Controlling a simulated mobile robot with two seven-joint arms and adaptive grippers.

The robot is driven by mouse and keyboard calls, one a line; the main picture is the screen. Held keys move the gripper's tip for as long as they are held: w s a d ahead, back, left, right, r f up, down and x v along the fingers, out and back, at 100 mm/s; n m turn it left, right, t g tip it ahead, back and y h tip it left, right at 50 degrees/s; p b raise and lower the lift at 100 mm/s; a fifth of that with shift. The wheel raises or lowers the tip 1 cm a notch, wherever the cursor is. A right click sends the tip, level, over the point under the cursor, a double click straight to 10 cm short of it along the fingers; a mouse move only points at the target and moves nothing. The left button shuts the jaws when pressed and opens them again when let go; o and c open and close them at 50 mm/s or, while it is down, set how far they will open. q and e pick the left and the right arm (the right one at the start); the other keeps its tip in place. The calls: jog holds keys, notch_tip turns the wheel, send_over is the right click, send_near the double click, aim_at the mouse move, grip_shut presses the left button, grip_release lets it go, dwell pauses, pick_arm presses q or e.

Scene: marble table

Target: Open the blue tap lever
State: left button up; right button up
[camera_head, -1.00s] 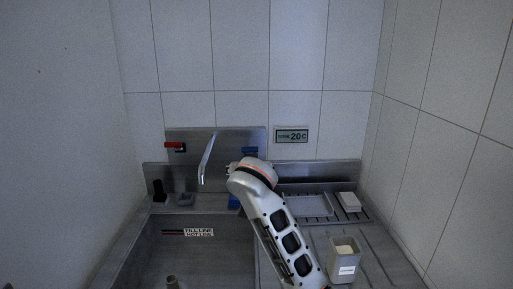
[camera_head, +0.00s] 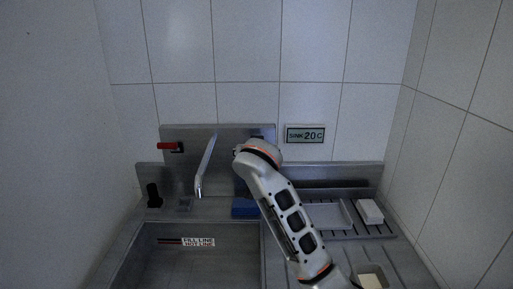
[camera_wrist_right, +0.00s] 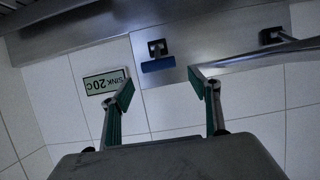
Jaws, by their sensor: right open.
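The blue tap lever (camera_wrist_right: 158,64) shows in the right wrist view, on a dark mount on the steel back panel. It lies just beyond and between the fingertips of my right gripper (camera_wrist_right: 161,82), which is open and empty, with no visible contact. In the head view my right arm hides the lever and the right gripper. The metal spout (camera_head: 205,168) hangs over the sink left of my arm, and it also shows at the right of the wrist view (camera_wrist_right: 262,53). My left gripper is not in view.
A red lever (camera_head: 168,146) is on the panel's left. The sink basin (camera_head: 190,265) is below. A blue block (camera_head: 245,208) lies on the rim beside my arm. A sign (camera_head: 305,134) hangs on the wall. A white block (camera_head: 370,211) and tray (camera_head: 325,214) are on the right.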

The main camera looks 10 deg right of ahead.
jog(key=shift+p+x, duration=0.3)
jog(key=shift+x, duration=3.2)
jog(key=shift+s+d+f, duration=0.1)
jog(key=c, duration=1.6)
